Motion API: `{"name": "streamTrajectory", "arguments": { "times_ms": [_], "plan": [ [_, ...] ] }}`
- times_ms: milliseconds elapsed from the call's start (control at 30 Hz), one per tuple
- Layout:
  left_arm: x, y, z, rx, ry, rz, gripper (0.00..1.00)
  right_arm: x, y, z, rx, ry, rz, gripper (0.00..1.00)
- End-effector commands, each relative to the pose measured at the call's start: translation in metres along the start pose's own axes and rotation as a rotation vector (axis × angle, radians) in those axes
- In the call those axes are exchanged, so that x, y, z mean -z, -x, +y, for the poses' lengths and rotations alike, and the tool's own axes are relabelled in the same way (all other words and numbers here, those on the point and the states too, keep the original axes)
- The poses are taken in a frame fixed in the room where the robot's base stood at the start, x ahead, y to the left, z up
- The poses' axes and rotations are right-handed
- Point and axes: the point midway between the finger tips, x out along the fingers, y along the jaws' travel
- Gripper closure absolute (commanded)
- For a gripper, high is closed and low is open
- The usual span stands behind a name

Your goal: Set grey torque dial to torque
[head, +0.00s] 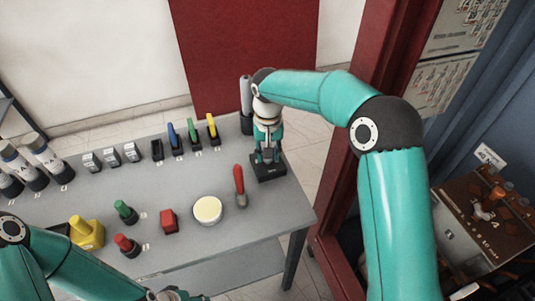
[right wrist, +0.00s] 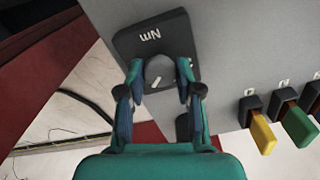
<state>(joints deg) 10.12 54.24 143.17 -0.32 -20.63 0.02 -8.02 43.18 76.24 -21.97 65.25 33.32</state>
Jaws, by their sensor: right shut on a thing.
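The torque dial is a round grey knob (right wrist: 160,68) with a short white mark, on a black base (head: 268,174) marked "Nm". The base sits at the right end of the grey table. My right gripper (head: 266,158) points down over it and is shut on the knob. In the right wrist view its two fingers (right wrist: 160,90) stand on either side of the knob. In the head view the gripper hides the knob. My left gripper (head: 175,294) shows only in part at the bottom edge, so its jaws cannot be made out.
The grey table (head: 185,185) also bears a red-handled tool (head: 239,180), a cream round pad (head: 208,209), a red block (head: 168,220), and blue, green and yellow levers (head: 212,127). A grey cylinder (head: 246,95) stands behind my right gripper. A red frame (head: 345,190) rises at right.

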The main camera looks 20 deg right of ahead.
Motion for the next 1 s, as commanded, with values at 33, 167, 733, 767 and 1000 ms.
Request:
{"name": "streamTrajectory", "arguments": {
  "times_ms": [33,167,733,767,1000],
  "plan": [
    [0.0,-0.0013,-0.0005,0.0,0.0,0.0,0.53,0.002,0.0017,-0.0002,0.003,-0.037,0.008,1.0],
    [0.0,-0.0026,-0.0009,0.0,0.0,0.0,0.53,0.0021,0.002,-0.0002,0.003,-0.119,0.009,1.0],
    [0.0,-0.0042,-0.0015,0.0,0.0,0.0,0.53,0.0024,0.0028,-0.0005,0.005,-0.243,0.009,1.0],
    [0.0,-0.0042,-0.0015,0.0,0.0,0.0,0.53,0.0024,0.0028,-0.0005,0.005,-0.243,0.009,1.0],
    [0.0,-0.0041,-0.0015,0.0,0.0,0.0,0.53,0.0023,0.0028,-0.0006,0.005,-0.242,0.009,0.57]
  ]
}}
